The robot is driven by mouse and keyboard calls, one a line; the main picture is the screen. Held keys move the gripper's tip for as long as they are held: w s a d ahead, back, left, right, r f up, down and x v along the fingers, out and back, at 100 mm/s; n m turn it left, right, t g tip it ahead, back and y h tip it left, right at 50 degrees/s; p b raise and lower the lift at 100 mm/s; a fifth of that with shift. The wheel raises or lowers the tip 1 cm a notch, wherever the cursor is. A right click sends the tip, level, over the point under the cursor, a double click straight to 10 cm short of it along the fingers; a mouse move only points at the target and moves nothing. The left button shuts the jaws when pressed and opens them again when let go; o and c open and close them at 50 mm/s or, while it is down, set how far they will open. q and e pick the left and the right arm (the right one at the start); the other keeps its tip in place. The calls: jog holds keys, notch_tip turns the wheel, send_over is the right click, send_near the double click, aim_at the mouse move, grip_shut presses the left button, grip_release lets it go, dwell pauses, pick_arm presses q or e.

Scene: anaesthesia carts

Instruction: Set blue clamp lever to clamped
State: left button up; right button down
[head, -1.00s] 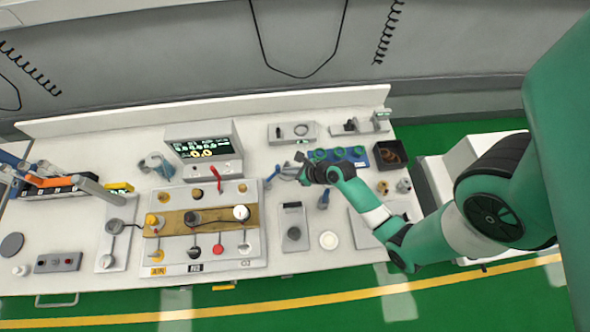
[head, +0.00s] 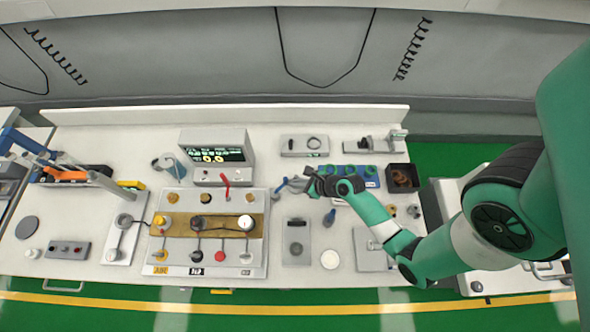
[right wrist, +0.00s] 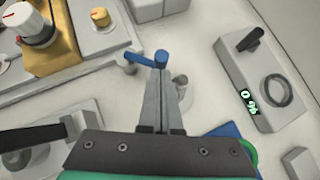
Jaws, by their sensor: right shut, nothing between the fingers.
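A blue lever (right wrist: 145,58) with a round blue knob end shows just beyond my fingertips in the right wrist view. In the head view this blue lever (head: 282,184) is small, right of the large valve panel and partly blocked by my gripper. My right gripper (head: 293,185) is shut and empty, with its fingertips at the lever. In the right wrist view the fingers (right wrist: 162,82) end at or just under the blue knob; I cannot tell whether they touch it. My left gripper is not in view.
The valve panel (head: 158,255) with several knobs stands left of the lever. A display box (head: 213,150) is behind it. A blue block with green rings (head: 345,170) lies under and behind my right gripper. A grey dial box (right wrist: 262,92) is at right.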

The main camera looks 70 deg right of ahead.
jog(key=shift+s+a+p, duration=0.4)
jog(key=shift+a+p, duration=0.2)
jog(key=shift+a, duration=0.1)
jog(key=shift+r, duration=0.1)
